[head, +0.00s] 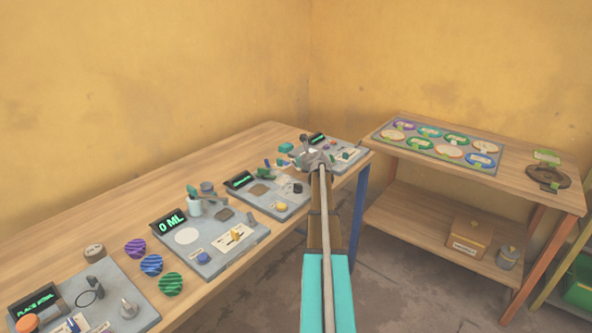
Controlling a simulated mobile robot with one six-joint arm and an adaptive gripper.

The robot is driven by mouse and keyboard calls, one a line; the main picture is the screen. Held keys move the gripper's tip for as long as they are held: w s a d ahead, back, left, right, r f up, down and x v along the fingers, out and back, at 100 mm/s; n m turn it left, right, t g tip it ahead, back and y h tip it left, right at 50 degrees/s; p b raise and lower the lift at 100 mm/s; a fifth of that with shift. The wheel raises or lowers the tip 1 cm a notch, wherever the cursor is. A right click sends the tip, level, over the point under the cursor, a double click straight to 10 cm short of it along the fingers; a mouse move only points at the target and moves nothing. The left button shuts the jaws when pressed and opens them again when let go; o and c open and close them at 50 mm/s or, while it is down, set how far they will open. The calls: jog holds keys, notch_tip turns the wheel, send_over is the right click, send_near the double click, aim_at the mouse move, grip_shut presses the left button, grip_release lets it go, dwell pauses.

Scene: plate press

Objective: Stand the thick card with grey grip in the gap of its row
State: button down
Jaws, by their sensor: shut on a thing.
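My gripper (314,160) is at the far end of the long bench (250,150), low over the far panel (345,145). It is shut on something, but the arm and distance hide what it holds. I cannot make out the thick card with grey grip for certain. Several small upright pieces (281,162), some blue and green, stand on the bench just left of my gripper. They may be the row of cards, but its gap is too small to tell.
Panels with displays line the bench, including one reading 0 ML (173,222). Striped balls (151,265) lie between panels. At right, a side table (520,185) carries a tray of oval plates (376,135) and a dark round piece (566,178). A box (467,236) sits on its lower shelf.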

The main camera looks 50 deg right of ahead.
jog(key=shift+f+b, duration=1.1)
jog(key=shift+f, duration=0.3)
jog(key=shift+f, duration=0.15)
jog(key=c, duration=0.6)
grip_release()
jog(key=shift+s+r, duration=0.15)
jog(key=shift+r, duration=0.1)
jog(key=p+v, duration=0.4)
jog(key=v, duration=0.7)
jog(key=shift+s+a+r+p, duration=0.1)
jog(key=shift+s+a+p, duration=0.1)
jog(key=shift+s+p, duration=0.15)
